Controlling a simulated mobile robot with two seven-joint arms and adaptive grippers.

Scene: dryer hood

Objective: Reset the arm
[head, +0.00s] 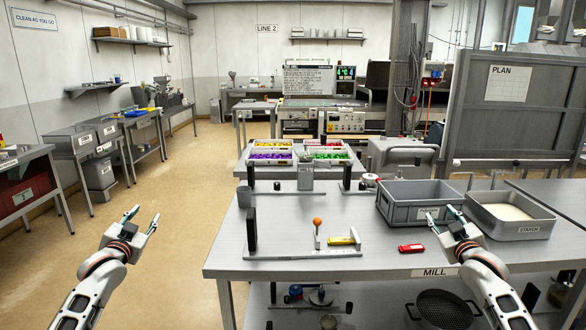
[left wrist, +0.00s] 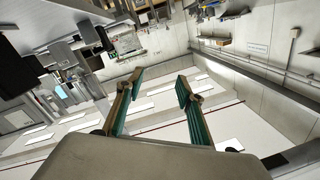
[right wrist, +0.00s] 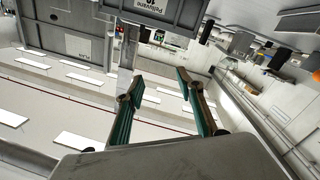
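My left gripper (head: 143,218) is raised over the floor, left of the steel table marked MILL. It is open and empty, and its parted fingers show in the left wrist view (left wrist: 160,85). My right gripper (head: 443,220) is raised over the right part of the table, in front of the grey crate. It is open and empty, and its parted fingers show in the right wrist view (right wrist: 158,85). Both wrist cameras look up toward walls and ceiling. No fingers touch anything.
The MILL table (head: 280,262) holds a grey crate (head: 398,212), a starch tray (head: 530,230), a red object (head: 411,248), a yellow block (head: 342,241) and an orange-topped post (head: 317,228) on a metal fixture. A board marked PLAN (head: 480,120) stands behind. The floor (head: 185,200) left is clear.

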